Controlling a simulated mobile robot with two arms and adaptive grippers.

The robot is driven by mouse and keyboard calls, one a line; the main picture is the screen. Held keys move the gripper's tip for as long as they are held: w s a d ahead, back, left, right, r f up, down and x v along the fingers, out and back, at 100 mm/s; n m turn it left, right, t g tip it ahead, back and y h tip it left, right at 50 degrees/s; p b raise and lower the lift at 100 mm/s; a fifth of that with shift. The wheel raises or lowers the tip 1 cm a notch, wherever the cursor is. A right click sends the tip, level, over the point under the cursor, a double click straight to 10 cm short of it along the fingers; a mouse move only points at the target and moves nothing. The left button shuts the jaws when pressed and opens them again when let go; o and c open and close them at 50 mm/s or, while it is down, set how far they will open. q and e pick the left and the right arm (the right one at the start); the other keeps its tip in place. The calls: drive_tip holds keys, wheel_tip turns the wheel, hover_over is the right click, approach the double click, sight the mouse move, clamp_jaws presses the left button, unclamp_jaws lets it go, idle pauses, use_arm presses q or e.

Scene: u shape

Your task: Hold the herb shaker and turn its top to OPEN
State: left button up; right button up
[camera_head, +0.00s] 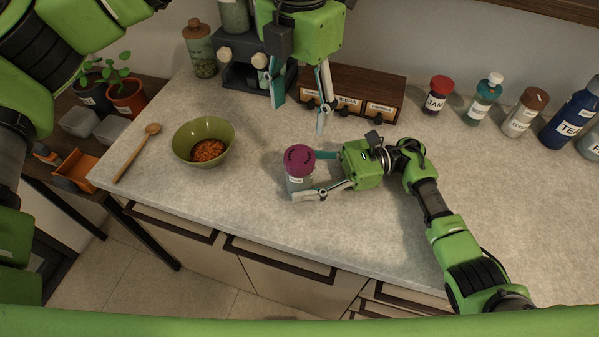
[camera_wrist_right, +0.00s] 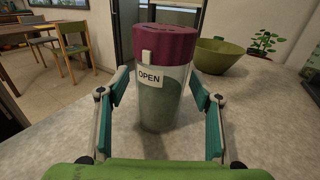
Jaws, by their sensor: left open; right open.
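The herb shaker (camera_head: 300,182) stands upright on the counter, a clear body with a purple top (camera_head: 299,159). In the right wrist view the shaker (camera_wrist_right: 160,100) shows a white OPEN label (camera_wrist_right: 149,76) on its body, with a small pale mark on the purple top (camera_wrist_right: 155,46) just above it. My right gripper (camera_head: 317,175) is open, with its fingers on either side of the shaker body; whether they touch it I cannot tell. My left gripper (camera_head: 299,113) is open and empty, pointing down above the counter behind the shaker.
A green bowl (camera_head: 222,132) with orange food stands left of the shaker, and a wooden spoon (camera_head: 137,152) lies further left. A wooden drawer box (camera_head: 372,84) stands behind. Several bottles, among them a red-capped jar (camera_head: 438,97), line the back right. The front counter is clear.

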drive_tip(key=shift+d, duration=0.1)
drive_tip(key=v, duration=1.1)
drive_tip(key=shift+w+d, duration=0.1)
drive_tip(key=shift+d, duration=0.3)
